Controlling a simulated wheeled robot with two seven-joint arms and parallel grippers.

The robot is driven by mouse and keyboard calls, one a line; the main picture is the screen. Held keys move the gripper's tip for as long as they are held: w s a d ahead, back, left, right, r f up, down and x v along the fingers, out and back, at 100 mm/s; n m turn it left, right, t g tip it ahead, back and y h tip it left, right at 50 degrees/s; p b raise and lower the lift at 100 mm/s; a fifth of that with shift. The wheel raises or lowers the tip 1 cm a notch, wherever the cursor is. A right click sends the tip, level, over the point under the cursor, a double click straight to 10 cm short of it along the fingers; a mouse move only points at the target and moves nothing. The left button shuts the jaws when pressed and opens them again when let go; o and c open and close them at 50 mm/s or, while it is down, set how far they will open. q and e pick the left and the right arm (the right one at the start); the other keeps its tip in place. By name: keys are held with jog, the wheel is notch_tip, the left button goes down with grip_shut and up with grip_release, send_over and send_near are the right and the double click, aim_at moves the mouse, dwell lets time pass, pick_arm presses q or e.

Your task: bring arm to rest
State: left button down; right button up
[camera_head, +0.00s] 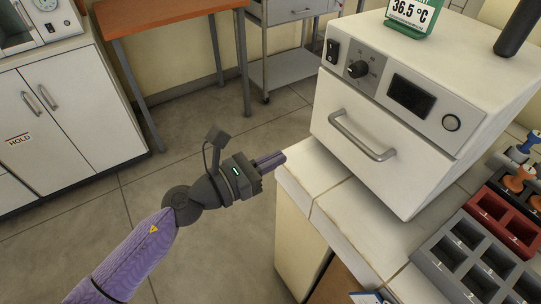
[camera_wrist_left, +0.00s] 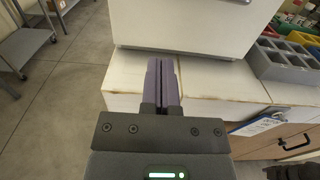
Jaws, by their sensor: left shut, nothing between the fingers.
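My left gripper (camera_head: 270,161) is shut and empty, its purple fingers together at the left corner of the tiled counter (camera_head: 345,219). In the left wrist view the closed fingers (camera_wrist_left: 162,68) point toward the counter's front edge and the incubator. The white incubator (camera_head: 385,150) stands on the counter with its door closed and its handle (camera_head: 360,140) across the front. The gripper is to the left of the incubator and apart from its handle. My right gripper is not in view.
A grey compartment rack (camera_head: 436,262) and a red rack (camera_head: 478,207) stand right of the incubator. A green temperature display (camera_head: 409,14) sits on top. A wooden table (camera_head: 160,17), a metal cart (camera_head: 288,68) and white cabinets (camera_head: 75,115) stand behind. Open floor lies left of the counter.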

pick_arm(q)
jog(key=s+a+f+n+y, duration=0.2)
jog(key=a+f+n+y, duration=0.2)
jog(key=f+n, duration=0.4)
jog(key=s+a+f+n+t+y, duration=0.1)
jog(key=s+a+f+n+y, duration=0.2)
jog(key=f+n, duration=0.55)
jog(key=a+f+n+y, duration=0.4)
jog(key=a+f+n, duration=0.1)
jog(key=f+n, duration=0.35)
jog(key=s+a+f+n+g+y, duration=0.1)
jog(key=s+a+f+n+g, duration=0.1)
jog(key=s+f+n, duration=0.4)
jog(key=s+a+f+n+g+y, duration=0.2)
jog(key=s+a+f+n+g, duration=0.15)
jog(key=s, duration=0.35)
jog(key=s+f+n+g, duration=0.3)
jog(key=s+n, duration=0.2)
jog(key=s, duration=0.6)
jog(key=s+f+n+g+y, duration=0.1)
jog(key=s+f+n+g, duration=0.2)
jog(key=s, duration=0.8)
jog(key=shift+s+a+f+n, duration=0.2)
jog(key=shift+s+n, duration=0.1)
jog(key=shift+n, duration=0.55)
jog(key=shift+w, duration=0.1)
